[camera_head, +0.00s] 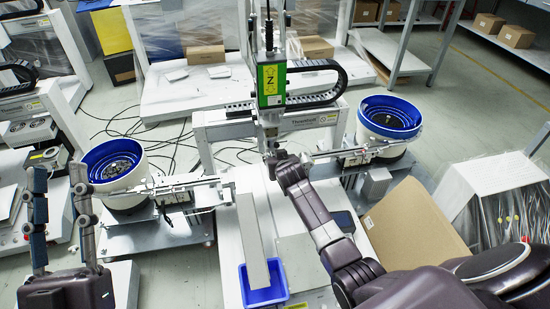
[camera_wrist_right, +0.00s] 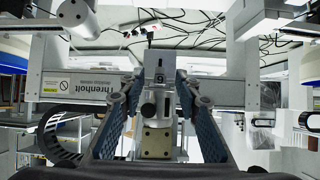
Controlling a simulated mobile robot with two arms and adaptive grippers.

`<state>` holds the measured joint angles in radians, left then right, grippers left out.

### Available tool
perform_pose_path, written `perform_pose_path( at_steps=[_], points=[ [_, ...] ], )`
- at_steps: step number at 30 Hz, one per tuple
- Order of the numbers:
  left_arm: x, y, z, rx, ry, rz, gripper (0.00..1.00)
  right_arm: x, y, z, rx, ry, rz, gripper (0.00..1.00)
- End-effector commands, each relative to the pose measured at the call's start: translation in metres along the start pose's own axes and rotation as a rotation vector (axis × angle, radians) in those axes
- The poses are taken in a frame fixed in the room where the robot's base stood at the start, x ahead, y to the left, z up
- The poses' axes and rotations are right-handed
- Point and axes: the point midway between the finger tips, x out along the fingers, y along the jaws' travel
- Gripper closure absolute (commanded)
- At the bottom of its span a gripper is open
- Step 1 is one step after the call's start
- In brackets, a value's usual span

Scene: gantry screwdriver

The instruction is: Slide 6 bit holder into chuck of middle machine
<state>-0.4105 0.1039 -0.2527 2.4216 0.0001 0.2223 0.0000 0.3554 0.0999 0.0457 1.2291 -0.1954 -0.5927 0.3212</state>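The middle machine is a white gantry (camera_head: 320,117) with a green Z-axis unit (camera_head: 271,80); its spindle and chuck (camera_head: 270,128) hang below. My right gripper (camera_head: 279,157) is at the chuck's lower end, seen small and edge-on. In the right wrist view, its two dark fingers (camera_wrist_right: 156,82) stand apart on either side of a grey metal cylinder (camera_wrist_right: 149,110), with gaps visible beside it. I cannot tell whether this cylinder is the bit holder or part of the chuck. No separate bit holder is clearly seen. My left gripper (camera_head: 60,185) is open and empty at the far left.
Blue-rimmed bowl feeders stand left (camera_head: 117,165) and right (camera_head: 389,120) of the machine, with feed rails reaching toward its middle. A blue bin (camera_head: 263,291) sits below a white chute. A cardboard panel (camera_head: 415,222) leans at right. Cables lie on the floor behind.

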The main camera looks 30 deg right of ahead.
Motion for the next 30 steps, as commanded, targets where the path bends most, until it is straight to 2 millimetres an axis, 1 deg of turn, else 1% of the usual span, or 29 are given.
perform_pose_path(
  at_steps=[5,8,21,27,30],
  points=[
    [0.0,0.0,0.0,0.0,-0.001,0.0,0.68,-0.009,0.0,0.001,0.0,0.001,0.0,0.69],
    [-0.001,0.0,0.001,0.001,-0.002,0.0,0.68,-0.02,0.0,0.001,-0.001,0.001,0.0,0.69],
    [-0.001,-0.001,0.001,0.002,-0.003,0.0,0.68,-0.088,0.0,0.0,0.001,0.002,-0.001,0.69],
    [-0.001,-0.001,0.001,0.002,-0.003,0.0,0.68,-0.111,0.0,0.0,0.0,0.001,0.0,0.69],
    [-0.001,-0.001,0.001,0.002,-0.003,0.0,0.68,-0.117,0.0,0.0,0.0,0.001,0.0,0.69]
  ],
)
